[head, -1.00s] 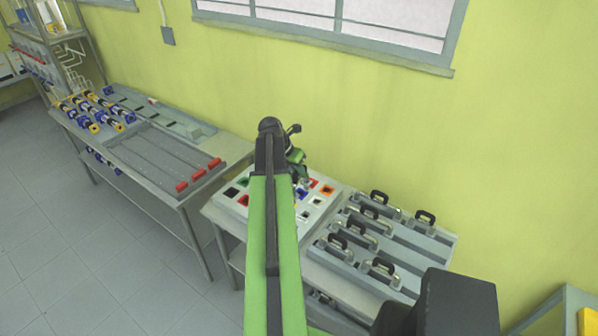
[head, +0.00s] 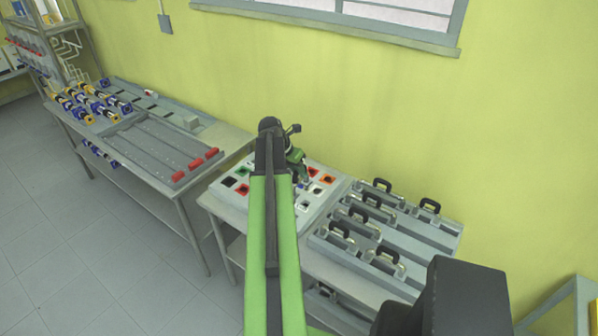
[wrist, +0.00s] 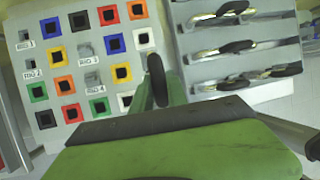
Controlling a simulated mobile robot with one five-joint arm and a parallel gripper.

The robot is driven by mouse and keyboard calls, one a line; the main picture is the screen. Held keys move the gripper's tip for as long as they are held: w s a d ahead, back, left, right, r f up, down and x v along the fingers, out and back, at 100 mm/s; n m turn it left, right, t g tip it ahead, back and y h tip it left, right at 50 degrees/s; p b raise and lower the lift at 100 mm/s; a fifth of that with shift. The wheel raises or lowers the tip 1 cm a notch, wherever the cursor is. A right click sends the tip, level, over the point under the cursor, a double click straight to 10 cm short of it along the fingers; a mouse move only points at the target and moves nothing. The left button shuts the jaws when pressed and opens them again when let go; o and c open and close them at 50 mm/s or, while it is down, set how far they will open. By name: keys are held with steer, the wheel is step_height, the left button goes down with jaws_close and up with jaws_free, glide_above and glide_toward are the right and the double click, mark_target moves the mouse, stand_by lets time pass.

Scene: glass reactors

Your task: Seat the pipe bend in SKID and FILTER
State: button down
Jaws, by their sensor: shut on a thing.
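My gripper (head: 300,178) hangs over the board of coloured sockets in the head view, largely hidden behind my green arm. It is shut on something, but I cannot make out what. I cannot pick out the pipe bend with certainty. Pale bent pipes (head: 66,50) hang on a rack at the far left, too small to tell apart. No label reading SKID or FILTER can be read in either view.
The left table (head: 225,150) holds blue-and-yellow fittings (head: 72,100) and red blocks (head: 195,160). Floor (head: 100,240) is clear at left.

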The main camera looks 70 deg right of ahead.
step_height(320, 180, down, 11)
steer(key=b, duration=1)
steer(key=shift+f+b, duration=0.15)
steer(key=shift+b, duration=0.25)
steer(key=shift+f, duration=0.25)
stand_by(0.4)
steer(key=c, duration=1.2)
jaws_free()
steer(key=shift+c, duration=0.2)
steer(key=shift+r+p, duration=4.35)
steer(key=shift+r, duration=0.25)
steer(key=shift+f, duration=0.1)
